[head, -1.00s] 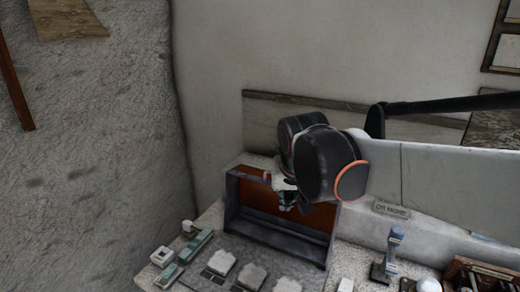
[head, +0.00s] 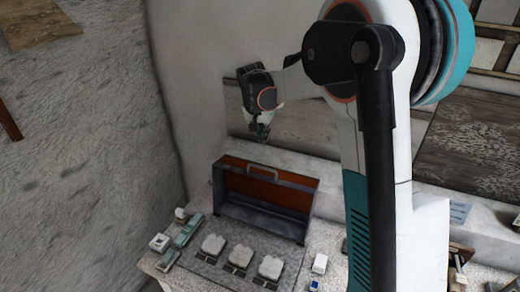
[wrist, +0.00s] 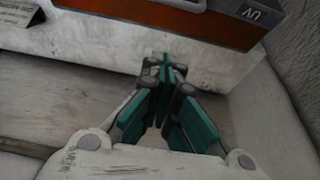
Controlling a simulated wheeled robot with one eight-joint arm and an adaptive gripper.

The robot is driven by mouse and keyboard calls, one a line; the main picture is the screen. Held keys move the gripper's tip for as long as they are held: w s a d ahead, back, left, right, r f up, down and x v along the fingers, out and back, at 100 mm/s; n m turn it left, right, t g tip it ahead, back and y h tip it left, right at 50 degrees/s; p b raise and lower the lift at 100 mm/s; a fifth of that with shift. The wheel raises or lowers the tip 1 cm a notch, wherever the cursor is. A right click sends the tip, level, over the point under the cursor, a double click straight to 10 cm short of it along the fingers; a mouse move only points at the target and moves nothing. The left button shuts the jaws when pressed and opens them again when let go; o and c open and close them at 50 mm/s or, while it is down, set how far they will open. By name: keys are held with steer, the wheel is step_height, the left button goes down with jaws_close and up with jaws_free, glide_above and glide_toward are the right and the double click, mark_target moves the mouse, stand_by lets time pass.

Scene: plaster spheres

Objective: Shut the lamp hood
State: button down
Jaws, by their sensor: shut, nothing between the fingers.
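The lamp hood (head: 258,217) is a dark grey box with an orange panel and a grey handle at its upper edge. It stands on the bench with its orange panel facing the head camera. In the wrist view, part of the hood (wrist: 232,37) shows at the top, with its orange face, handle and a "UV" mark. My gripper (head: 264,138) is above and behind the hood, close to the back wall and apart from it. Its teal fingers (wrist: 165,62) are shut and empty, with their tips below the hood in the wrist picture.
Several pale plaster pieces (head: 241,256) lie on a grey mat before the hood. Small white and green items (head: 160,242) stand at its left, and a white block (head: 320,263) at its right. A small sign (wrist: 22,10) shows at the wrist view's upper left. Rough rock borders the left.

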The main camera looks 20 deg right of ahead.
glide_above(262, 172)
steer(key=w+d, duration=0.3)
step_height(262, 172, down, 9)
steer(key=shift+r, duration=0.1)
steer(key=shift+s+a+f, duration=0.15)
steer(key=shift+a+f, duration=0.05)
steer(key=shift+f, duration=0.15)
steer(key=shift+s+a, duration=1.15)
steer(key=shift+s, duration=0.05)
steer(key=shift+a, duration=0.15)
